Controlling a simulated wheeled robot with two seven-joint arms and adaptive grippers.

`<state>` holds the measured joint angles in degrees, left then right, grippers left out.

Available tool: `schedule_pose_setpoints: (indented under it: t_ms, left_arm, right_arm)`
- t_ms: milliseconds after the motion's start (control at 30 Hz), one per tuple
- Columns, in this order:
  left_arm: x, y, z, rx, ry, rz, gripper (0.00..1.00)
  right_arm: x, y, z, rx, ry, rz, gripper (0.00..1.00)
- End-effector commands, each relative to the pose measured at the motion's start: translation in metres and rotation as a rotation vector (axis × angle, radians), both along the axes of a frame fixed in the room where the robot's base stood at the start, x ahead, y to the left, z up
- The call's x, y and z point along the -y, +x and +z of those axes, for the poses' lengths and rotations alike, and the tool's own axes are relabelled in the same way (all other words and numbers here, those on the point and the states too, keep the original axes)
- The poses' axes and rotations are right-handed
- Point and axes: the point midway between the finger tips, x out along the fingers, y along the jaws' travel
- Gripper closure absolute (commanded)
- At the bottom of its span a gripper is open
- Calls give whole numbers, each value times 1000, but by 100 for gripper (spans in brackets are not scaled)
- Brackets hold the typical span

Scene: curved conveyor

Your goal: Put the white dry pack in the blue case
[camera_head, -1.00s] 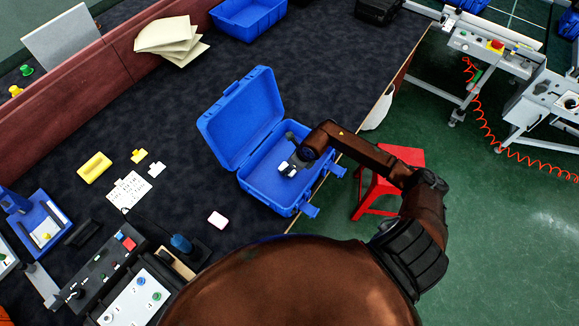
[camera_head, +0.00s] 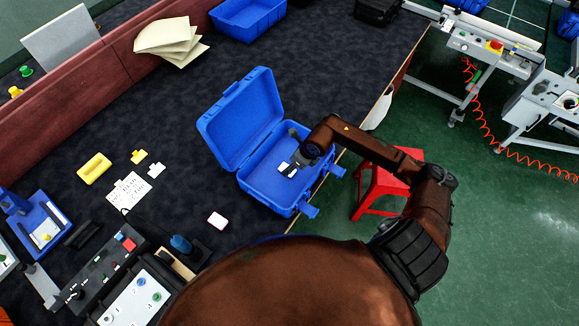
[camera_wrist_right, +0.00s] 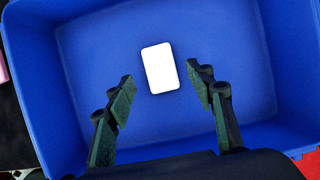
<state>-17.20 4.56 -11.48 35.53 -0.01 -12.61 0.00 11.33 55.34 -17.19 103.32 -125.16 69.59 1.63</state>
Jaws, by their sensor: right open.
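The blue case (camera_head: 262,188) stands open on the dark table in the head view, its lid (camera_head: 240,118) raised at the back left. The white dry pack (camera_wrist_right: 159,69) lies flat on the case floor in the right wrist view. In the head view it shows as small white patches (camera_head: 283,167), partly covered by a finger. My right gripper (camera_head: 294,161) is over the case. In the wrist view its two fingers (camera_wrist_right: 162,80) are apart, with the pack between and just beyond the tips, clear of both. My left gripper is out of view.
A pink-and-white block (camera_head: 217,220) lies on the table left of the case. A yellow block (camera_head: 94,168), a paper card (camera_head: 129,191) and a control box (camera_head: 100,268) are farther left. A blue bin (camera_head: 247,18) stands at the back. A red stool (camera_head: 385,183) is beside the table.

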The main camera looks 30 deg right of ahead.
Motion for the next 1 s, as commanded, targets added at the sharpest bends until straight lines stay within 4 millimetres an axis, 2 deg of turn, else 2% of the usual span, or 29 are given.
schedule_pose_setpoints:
  t_ms: [33,200,400,600,1000]
  left_arm:
    - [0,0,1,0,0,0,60]
    - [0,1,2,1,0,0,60]
    - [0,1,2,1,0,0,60]
    - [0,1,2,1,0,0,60]
    - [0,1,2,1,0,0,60]
  right_arm:
    - [3,-4,12,3,-4,1,51]
    - [8,-17,44,1,-3,1,51]
    - [12,-27,69,0,-2,-1,51]
    - [12,-30,77,0,-1,0,51]
    - [12,-29,77,0,0,0,51]
